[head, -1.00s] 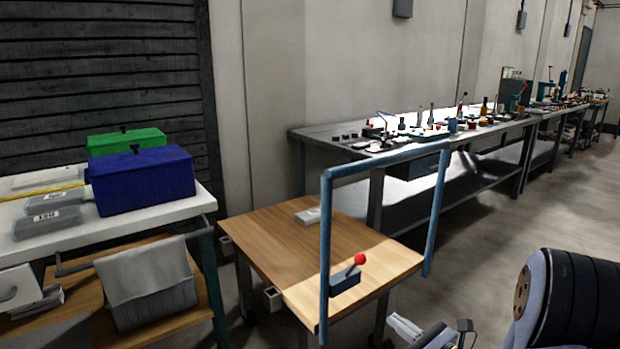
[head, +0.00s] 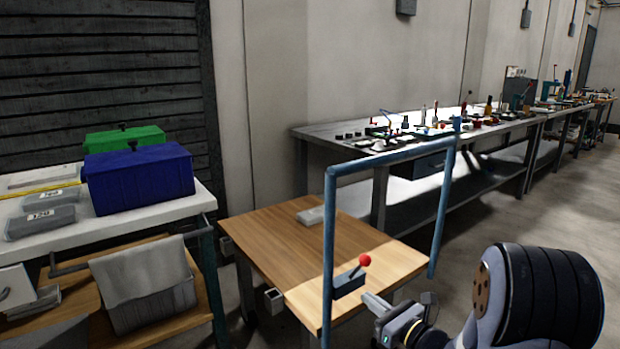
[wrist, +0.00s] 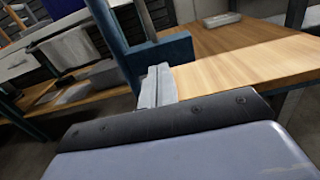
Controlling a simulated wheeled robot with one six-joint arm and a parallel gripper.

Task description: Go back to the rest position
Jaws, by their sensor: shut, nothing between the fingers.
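My gripper (head: 370,299) is at the lower right of the head view, low by the front right corner of the wooden-topped table (head: 330,255). Its fingers are together and hold nothing. In the wrist view the closed grey fingers (wrist: 155,88) show in the middle, with the wooden tabletop (wrist: 230,75) behind and to the right. The fingers look close to a blue post and a dark block in that view; I cannot tell whether they touch.
A blue tube frame (head: 330,200) with a red-knobbed lever (head: 364,260) stands at the table. A grey block (head: 311,215) lies on it. At left, a white bench holds a blue box (head: 140,180) and a green box (head: 122,138). Open floor (head: 530,205) lies at right.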

